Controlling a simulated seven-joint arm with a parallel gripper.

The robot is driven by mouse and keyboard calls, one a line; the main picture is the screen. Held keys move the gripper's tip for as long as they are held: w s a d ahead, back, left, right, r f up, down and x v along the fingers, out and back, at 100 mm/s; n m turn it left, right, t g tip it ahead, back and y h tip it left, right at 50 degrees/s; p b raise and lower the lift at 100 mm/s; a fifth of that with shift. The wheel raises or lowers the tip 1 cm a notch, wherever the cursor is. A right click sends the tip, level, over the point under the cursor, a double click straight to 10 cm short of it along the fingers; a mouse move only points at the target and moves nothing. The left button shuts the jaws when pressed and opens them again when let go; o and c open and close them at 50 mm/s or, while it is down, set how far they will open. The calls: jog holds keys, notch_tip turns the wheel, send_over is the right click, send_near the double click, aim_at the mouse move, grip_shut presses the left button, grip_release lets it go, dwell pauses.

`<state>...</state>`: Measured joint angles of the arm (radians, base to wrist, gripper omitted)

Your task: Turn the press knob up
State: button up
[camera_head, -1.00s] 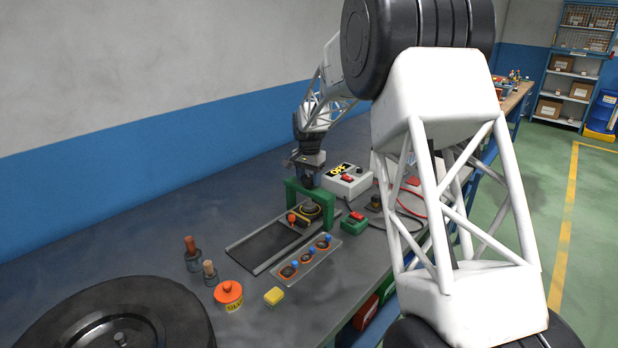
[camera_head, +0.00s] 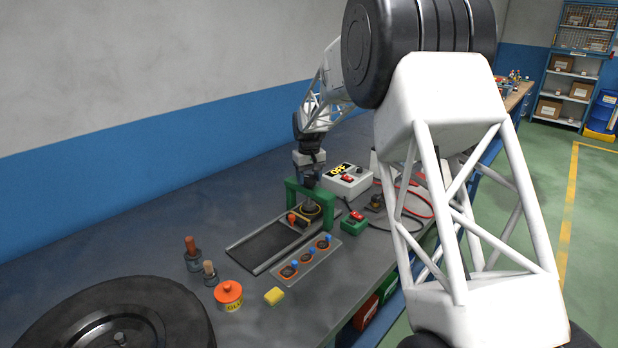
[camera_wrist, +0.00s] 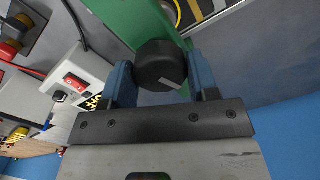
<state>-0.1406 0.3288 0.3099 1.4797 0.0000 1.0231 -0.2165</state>
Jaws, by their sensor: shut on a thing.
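The press is a green frame (camera_head: 291,193) on the bench, standing over the far end of a dark track. Its black round knob (camera_wrist: 158,60) shows in the wrist view, on top of the green beam (camera_wrist: 118,22), with a pale mark on its near face. My gripper (camera_wrist: 160,68) has one blue finger on each side of the knob and is shut on it. In the head view my gripper (camera_head: 309,177) points down onto the top of the press, and the knob is mostly hidden there.
A white box with an "OFF" display (camera_head: 348,181) and red switch stands close behind the press. A green box with a red button (camera_head: 354,222) is to its right. A tray with several orange-and-blue pieces (camera_head: 305,259) lies in front.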

jog(key=n, duration=0.3)
jog(key=shift+n, duration=0.3)
jog(key=n, duration=0.4)
jog(key=shift+n, duration=0.3)
jog(key=n, duration=1.2)
jog(key=shift+n, duration=0.3)
jog(key=n, duration=0.3)
jog(key=shift+n, duration=0.4)
jog(key=n, duration=0.3)
jog(key=shift+n, duration=2.1)
